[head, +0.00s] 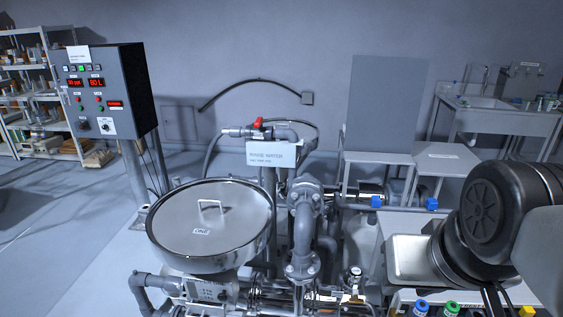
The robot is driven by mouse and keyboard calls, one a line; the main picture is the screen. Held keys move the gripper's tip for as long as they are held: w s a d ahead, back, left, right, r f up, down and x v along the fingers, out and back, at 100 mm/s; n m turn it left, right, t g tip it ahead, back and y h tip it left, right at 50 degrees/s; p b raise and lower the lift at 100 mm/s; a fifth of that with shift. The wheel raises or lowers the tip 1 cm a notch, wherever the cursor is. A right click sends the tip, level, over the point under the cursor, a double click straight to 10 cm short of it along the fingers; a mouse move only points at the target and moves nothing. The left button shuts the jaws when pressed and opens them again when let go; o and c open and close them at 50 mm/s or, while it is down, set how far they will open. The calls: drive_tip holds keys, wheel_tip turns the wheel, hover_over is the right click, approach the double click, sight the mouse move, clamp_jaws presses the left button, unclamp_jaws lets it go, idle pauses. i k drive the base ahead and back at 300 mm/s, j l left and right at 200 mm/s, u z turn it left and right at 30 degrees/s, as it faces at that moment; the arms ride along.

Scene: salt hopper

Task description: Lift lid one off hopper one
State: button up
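Nothing touches the handle. My arm's dark wrist is at the lower right, well to the right of the hopper. Dark finger-like parts of my gripper (495,302) show below it at the bottom edge. Their tips are cut off or hidden, so its opening cannot be told.
Pipes and a flanged valve (304,225) stand just right of the hopper, with a sign (273,155) behind. A control box (105,90) stands behind left. A metal tray (409,258) and coloured-cap bottles (450,309) are near my arm. Floor at left is clear.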

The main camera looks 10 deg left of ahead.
sight(210, 218)
drive_tip(key=i+j, duration=0.15)
drive_tip(key=j, duration=0.5)
drive_tip(key=i+j+z, duration=0.15)
drive_tip(key=j, duration=0.5)
drive_tip(key=i+j, duration=0.1)
drive_tip(key=j, duration=0.55)
drive_tip(key=i+j+z, duration=0.15)
drive_tip(key=j, duration=1.2)
drive_tip(key=i+z, duration=0.05)
drive_tip(key=i, duration=0.05)
